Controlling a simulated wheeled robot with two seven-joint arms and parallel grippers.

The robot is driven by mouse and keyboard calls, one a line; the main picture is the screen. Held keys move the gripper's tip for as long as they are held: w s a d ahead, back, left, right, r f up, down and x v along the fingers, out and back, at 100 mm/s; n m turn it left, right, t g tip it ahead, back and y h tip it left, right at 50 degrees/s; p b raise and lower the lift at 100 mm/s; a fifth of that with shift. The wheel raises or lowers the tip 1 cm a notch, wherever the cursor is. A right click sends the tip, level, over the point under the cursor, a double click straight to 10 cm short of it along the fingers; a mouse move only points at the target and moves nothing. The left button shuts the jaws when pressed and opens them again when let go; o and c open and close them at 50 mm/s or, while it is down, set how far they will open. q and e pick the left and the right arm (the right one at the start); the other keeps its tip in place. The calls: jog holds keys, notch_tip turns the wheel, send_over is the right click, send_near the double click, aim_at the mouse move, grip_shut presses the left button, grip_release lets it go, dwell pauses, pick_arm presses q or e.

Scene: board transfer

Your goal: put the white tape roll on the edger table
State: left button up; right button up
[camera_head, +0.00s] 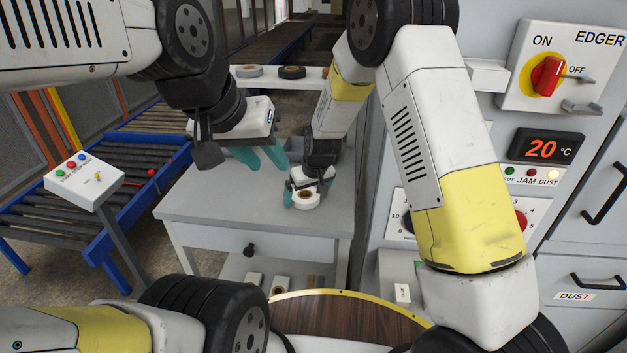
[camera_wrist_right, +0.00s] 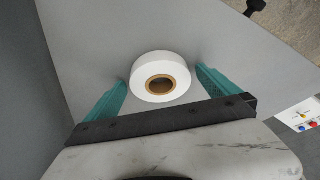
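The white tape roll (camera_head: 307,199), with a brown core, is at the right part of the grey edger table (camera_head: 195,205). It also shows in the right wrist view (camera_wrist_right: 160,66), seen against the grey tabletop (camera_wrist_right: 85,30); I cannot tell whether it rests on it or is just above. My right gripper (camera_head: 304,202) is at the roll. Its teal fingers stand on either side of the roll, open, with narrow gaps visible in the wrist view (camera_wrist_right: 161,77). My left gripper (camera_head: 268,168) is open and empty above the table's back part.
A shelf (camera_head: 270,86) behind holds a grey roll (camera_head: 248,71) and a brown roll (camera_head: 291,72). The edger cabinet (camera_head: 480,110) stands close at the right. A blue-framed roller conveyor (camera_head: 125,165) and a button panel (camera_head: 85,180) are at the left. The table's front left is clear.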

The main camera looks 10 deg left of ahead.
jog(key=v, duration=1.2)
jog(key=shift+r, duration=0.2)
